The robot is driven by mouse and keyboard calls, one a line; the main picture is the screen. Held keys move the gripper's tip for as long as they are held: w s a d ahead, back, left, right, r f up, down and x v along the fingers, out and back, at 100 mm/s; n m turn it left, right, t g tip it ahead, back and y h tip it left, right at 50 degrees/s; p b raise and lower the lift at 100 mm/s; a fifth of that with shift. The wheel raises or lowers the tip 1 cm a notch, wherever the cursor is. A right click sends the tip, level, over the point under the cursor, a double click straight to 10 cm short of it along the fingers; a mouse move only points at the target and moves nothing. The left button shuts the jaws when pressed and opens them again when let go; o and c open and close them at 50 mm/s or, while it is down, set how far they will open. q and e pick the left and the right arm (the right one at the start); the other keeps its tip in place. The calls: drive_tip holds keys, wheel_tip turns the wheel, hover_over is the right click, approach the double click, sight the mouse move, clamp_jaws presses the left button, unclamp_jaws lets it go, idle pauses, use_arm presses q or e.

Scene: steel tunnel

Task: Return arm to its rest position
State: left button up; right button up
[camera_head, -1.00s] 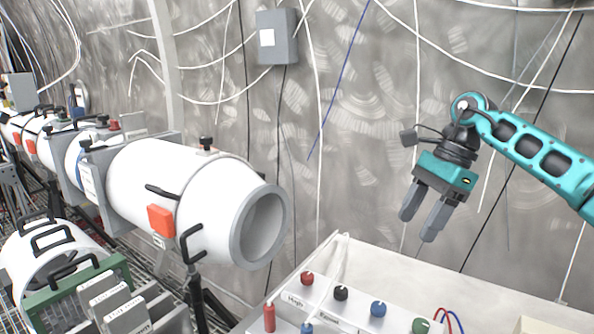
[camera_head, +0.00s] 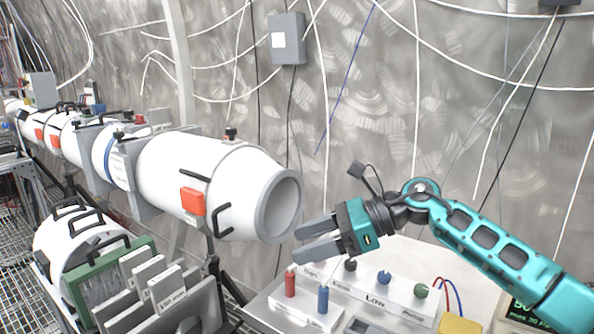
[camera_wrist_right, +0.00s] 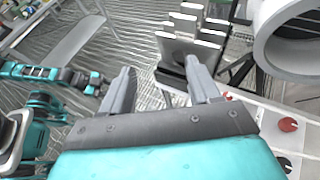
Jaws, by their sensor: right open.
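My right arm (camera_head: 500,250) is teal and comes in from the lower right. Its grey-fingered right gripper (camera_head: 308,243) points left, open and empty, above the front left of the white control panel (camera_head: 400,300). The open white tube end lies just behind and left of the fingertips; I cannot tell the exact gap. In the right wrist view the right gripper (camera_wrist_right: 160,70) has its fingers wide apart with nothing between them. A teal and dark arm of mine (camera_wrist_right: 45,73) shows at the left there; whether its dark end is my left gripper (camera_wrist_right: 92,83) open or shut is unclear.
The white beam tube (camera_head: 225,185) runs along the left. A rack of grey plates (camera_head: 165,290) stands at lower left.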

drive_tip(key=s+a+r+m+t+y, duration=0.2)
drive_tip(key=a+m+t+y, duration=0.1)
drive_tip(key=a+m+y, duration=0.2)
drive_tip(key=s+d+f+m+t+h, duration=0.1)
drive_tip(key=d+f+m+t+h, duration=0.3)
drive_tip(key=m, duration=0.7)
drive_tip(key=d+f+m+t+h, duration=0.2)
drive_tip(key=d+m+t+h, duration=0.35)
drive_tip(key=m, duration=0.65)
drive_tip(key=s+d+f+m+t+h, duration=0.1)
drive_tip(key=d+f+m+t+h, duration=0.4)
drive_tip(key=m, duration=0.6)
drive_tip(key=s+d+f+m+g+h, duration=0.4)
drive_tip(key=s+d+f+m+g, duration=0.3)
drive_tip(key=s+f, duration=0.25)
drive_tip(key=s+d+f+m+g, duration=0.1)
drive_tip(key=s+f+m+g, duration=0.25)
drive_tip(key=s, duration=0.55)
drive_tip(key=s+d+f+m+g, duration=0.15)
drive_tip(key=s+g, duration=0.25)
drive_tip(key=s, duration=0.4)
drive_tip(key=w+a+f+t+y, duration=0.2)
drive_tip(key=w+a+f+t, duration=0.1)
drive_tip(key=w+f+t, duration=0.4)
drive_tip(key=shift+a+f, duration=0.3)
drive_tip(key=shift+f, duration=1.1)
drive_tip(key=shift+w, duration=0.1)
